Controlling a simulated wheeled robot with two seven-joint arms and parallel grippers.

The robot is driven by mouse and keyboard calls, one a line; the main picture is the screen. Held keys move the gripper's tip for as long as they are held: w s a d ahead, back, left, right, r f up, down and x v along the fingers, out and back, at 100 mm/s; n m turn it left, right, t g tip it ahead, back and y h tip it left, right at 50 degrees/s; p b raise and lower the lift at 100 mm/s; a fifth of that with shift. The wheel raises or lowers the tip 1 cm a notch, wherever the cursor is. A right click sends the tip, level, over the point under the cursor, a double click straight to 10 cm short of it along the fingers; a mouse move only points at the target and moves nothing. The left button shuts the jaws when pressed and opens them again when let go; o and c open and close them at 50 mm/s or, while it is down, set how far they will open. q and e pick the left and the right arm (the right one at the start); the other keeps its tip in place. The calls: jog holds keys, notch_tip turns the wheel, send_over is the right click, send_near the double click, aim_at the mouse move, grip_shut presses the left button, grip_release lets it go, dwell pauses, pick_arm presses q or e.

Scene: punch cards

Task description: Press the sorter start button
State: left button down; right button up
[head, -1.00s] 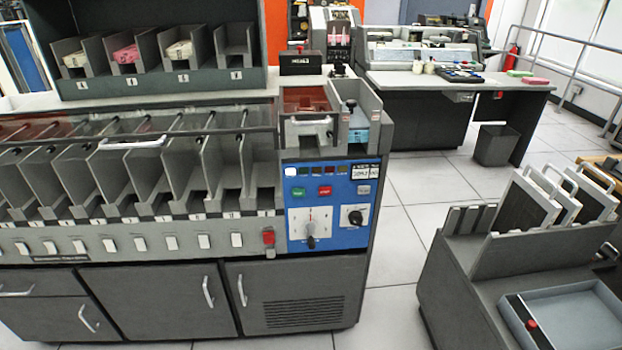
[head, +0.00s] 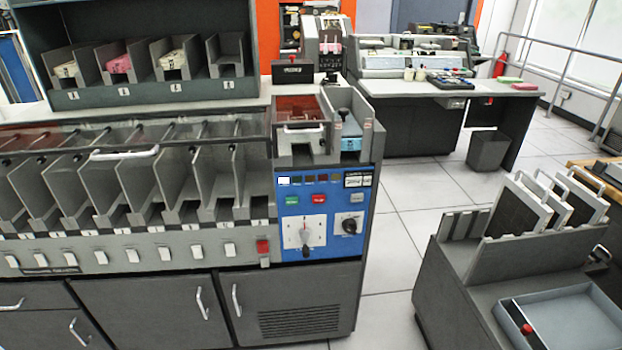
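The sorter (head: 140,260) fills the left and middle of the head view, with a row of grey pockets along its top. Its blue control panel (head: 340,235) is at the right end. On the panel sit a green button (head: 292,201), likely the start button, and a red button (head: 318,199) to its right. A white indicator (head: 284,181) is lit above the green button. A dial with a dark pointer (head: 304,236) and a black knob (head: 349,226) are below. Neither of my grippers is in view.
A grey cart (head: 455,285) with framed panels and a light tray (head: 585,322) stands at the right. A desk with machines (head: 415,120) and a waste bin (head: 488,150) are behind. Clear tiled floor (head: 400,225) lies between sorter and cart.

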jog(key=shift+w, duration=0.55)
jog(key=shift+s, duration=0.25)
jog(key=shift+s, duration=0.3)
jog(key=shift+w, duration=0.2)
